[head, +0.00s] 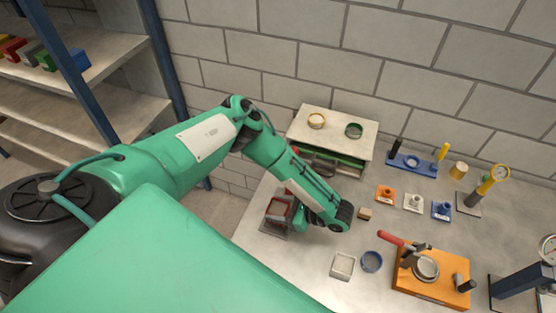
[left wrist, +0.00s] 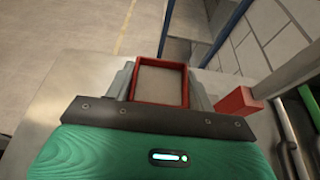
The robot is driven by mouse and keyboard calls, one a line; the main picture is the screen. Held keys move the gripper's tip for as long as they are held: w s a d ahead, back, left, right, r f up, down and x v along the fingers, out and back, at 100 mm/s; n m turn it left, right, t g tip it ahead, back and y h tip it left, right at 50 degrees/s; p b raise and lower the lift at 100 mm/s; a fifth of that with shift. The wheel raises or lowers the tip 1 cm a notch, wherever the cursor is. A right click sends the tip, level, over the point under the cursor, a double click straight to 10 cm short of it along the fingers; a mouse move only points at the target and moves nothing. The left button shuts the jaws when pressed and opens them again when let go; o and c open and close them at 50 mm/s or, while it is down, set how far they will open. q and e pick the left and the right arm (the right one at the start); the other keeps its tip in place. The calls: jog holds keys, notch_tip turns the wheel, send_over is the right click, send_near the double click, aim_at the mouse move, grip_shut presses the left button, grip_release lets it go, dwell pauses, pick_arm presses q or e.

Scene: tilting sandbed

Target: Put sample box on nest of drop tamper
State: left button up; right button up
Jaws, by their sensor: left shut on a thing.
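The sample box, as I take it, is a red-rimmed square box with a grey inside (left wrist: 161,84); it sits between the two grey fingers of my left gripper (left wrist: 160,88), which is shut on it. In the head view the red box (head: 278,207) shows at the table's left edge beside the end of my left arm, and the fingers there are partly hidden. An orange base (head: 425,289) with a metal ring and a red-handled lever stands at the right front. A blue-armed device (head: 522,282) is at the right edge. I cannot tell which is the drop tamper. My right gripper is not in view.
A cabinet (head: 340,124) with two rings on top stands at the back. Small orange, white and blue blocks and a gauge stand (head: 484,190) are to the right.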

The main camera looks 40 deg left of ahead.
aim_at(278, 213)
pick_arm(q)
notch_tip(278, 213, down, 2)
jog(key=shift+d, duration=0.1)
jog(key=shift+f, duration=0.45)
jog(key=shift+f, duration=0.15)
jog(key=o, duration=1.1)
jog(key=shift+c, duration=0.2)
jog(key=shift+o, duration=0.9)
